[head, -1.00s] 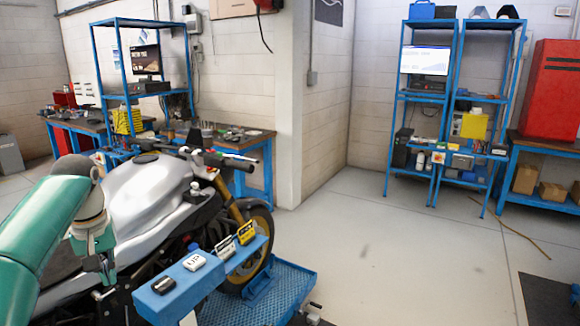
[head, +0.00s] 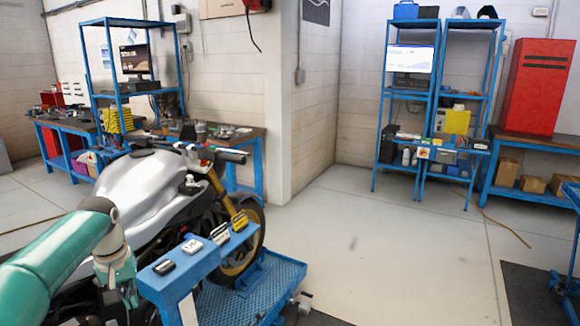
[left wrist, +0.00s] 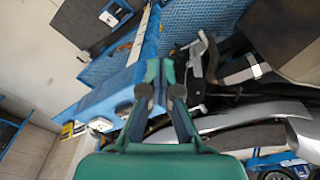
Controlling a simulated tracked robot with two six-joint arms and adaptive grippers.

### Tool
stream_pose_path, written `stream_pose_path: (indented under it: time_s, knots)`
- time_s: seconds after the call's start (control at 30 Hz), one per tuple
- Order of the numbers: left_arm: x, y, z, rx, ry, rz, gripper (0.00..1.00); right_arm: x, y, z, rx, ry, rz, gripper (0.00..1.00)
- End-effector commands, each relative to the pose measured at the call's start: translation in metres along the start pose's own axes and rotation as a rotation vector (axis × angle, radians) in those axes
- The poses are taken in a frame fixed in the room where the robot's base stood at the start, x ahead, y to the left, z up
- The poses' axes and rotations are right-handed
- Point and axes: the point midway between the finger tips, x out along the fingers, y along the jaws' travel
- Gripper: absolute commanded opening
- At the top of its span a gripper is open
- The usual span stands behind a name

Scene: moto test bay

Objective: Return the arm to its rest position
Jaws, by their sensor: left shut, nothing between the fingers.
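My left arm comes in from the left in the head view, its green links reaching toward the motorcycle (head: 150,185). My left gripper (head: 125,298) points down beside the near end of a blue beam (head: 205,260). In the left wrist view my left gripper (left wrist: 162,72) is shut and empty, its fingertips together in front of the blue beam (left wrist: 100,100). I cannot tell whether it touches the beam. My right gripper is in neither view.
Small black, white and yellow blocks lie along the beam. A blue ramp platform (head: 275,290) is beneath the motorcycle. Blue shelves (head: 380,120), a red cabinet (head: 537,85) and a workbench (head: 245,145) line the walls.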

Motion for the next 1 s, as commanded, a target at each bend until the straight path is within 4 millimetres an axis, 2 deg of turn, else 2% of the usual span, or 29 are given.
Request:
stream_pose_path:
  time_s: [0.17,0.27,0.4,0.47,0.57,0.6,0.67,0.7,0.8,0.9,1.0]
  knots:
    - [0.065,0.028,0.012,0.079,-0.024,0.043,0.00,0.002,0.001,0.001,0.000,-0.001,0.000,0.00]
    - [0.114,0.049,0.030,0.131,-0.043,0.084,0.00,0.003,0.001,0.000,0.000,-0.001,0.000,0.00]
    - [0.191,0.081,0.076,0.197,-0.073,0.160,0.00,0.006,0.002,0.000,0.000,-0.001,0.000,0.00]
    - [0.222,0.092,0.103,0.217,-0.085,0.193,0.00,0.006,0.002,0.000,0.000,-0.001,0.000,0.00]
    - [0.266,0.107,0.154,0.237,-0.107,0.245,0.00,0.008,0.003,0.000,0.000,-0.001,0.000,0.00]
    - [0.281,0.111,0.177,0.240,-0.115,0.263,0.00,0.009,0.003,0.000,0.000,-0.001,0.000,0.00]
    - [0.301,0.114,0.214,0.243,-0.128,0.287,0.00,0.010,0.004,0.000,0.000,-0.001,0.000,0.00]
    - [0.312,0.115,0.238,0.242,-0.135,0.301,0.00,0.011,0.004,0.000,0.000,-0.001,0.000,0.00]
    - [0.329,0.113,0.298,0.236,-0.151,0.322,0.00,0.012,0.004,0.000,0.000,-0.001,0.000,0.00]
    - [0.335,0.105,0.345,0.228,-0.158,0.328,0.00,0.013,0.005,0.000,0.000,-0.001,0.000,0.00]
    - [0.335,0.098,0.375,0.224,-0.160,0.326,0.00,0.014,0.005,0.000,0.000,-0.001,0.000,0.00]
